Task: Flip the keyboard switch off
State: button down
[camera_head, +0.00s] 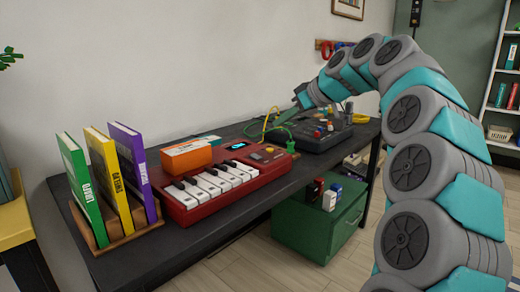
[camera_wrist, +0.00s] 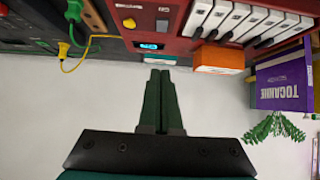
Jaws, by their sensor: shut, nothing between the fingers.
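The red keyboard (camera_head: 187,214) lies on the dark bench, with white and black keys at the front and a control panel at its right end. In the wrist view the keyboard (camera_wrist: 185,48) fills the upper middle, with a lit blue display (camera_wrist: 149,46), a yellow knob (camera_wrist: 129,23) and a small pale part (camera_wrist: 162,25) that may be the switch; its position is too small to tell. My gripper (camera_wrist: 160,73) is shut and empty, its dark green fingers pointing at the keyboard's back edge near the display. In the head view my gripper (camera_head: 279,121) is above and behind the panel.
An orange box (camera_head: 187,154) sits at the keyboard's back. Upright books (camera_head: 131,168) in a wooden rack stand to the left. A dark device (camera_head: 318,134) with knobs and yellow and green cables is to the right. A green cabinet (camera_head: 300,237) stands below the bench.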

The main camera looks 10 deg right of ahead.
jog(key=p, duration=0.1)
send_over(258, 157)
jog(key=f, duration=0.6)
jog(key=shift+s+d+f, duration=0.15)
jog(key=shift+s+f, duration=0.15)
notch_tip(258, 157, down, 3)
jog(key=shift+r+p, duration=0.15)
jog(key=shift+p, duration=0.15)
jog(key=shift+w+f, duration=0.1)
jog(key=shift+f, duration=0.35)
jog(key=shift+f, duration=0.1)
jog(key=shift+f+b, duration=0.3)
jog(key=shift+b, duration=0.3)
jog(key=shift+r, duration=0.1)
jog(key=shift+w+a, duration=0.15)
jog(key=shift+a, duration=0.05)
jog(key=shift+w+a+r, duration=0.35)
jog(key=shift+w, duration=0.2)
